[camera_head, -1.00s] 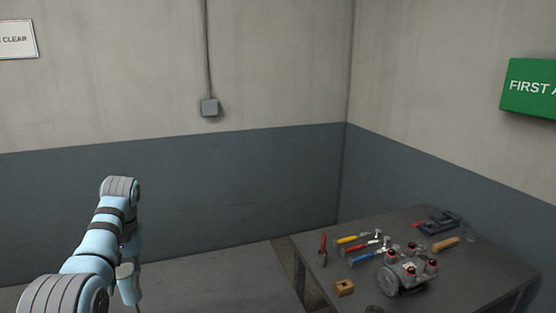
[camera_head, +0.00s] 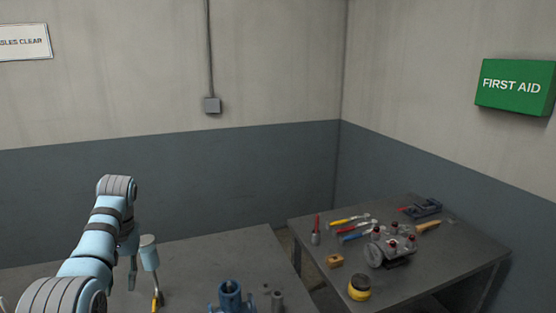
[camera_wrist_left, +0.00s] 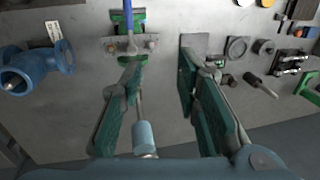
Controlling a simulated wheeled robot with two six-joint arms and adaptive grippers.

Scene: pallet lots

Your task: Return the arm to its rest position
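My left arm (camera_head: 93,240) comes in at the left of the head view, light blue with dark bands, bent over the grey table. My left gripper (camera_wrist_left: 160,72) shows in the left wrist view with its two green fingers wide apart, above a grey surface. A light blue cylinder (camera_wrist_left: 145,136) on a thin rod shows between the fingers; I cannot tell what it is, and neither finger is closed on it. My right arm and gripper are not in view.
The grey table (camera_head: 205,262) below holds a blue valve (camera_head: 230,297); the valve also shows in the wrist view (camera_wrist_left: 38,72). A side table (camera_head: 465,252) at right carries several tools and a yellow-and-black round item (camera_head: 359,287). A wall stands behind.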

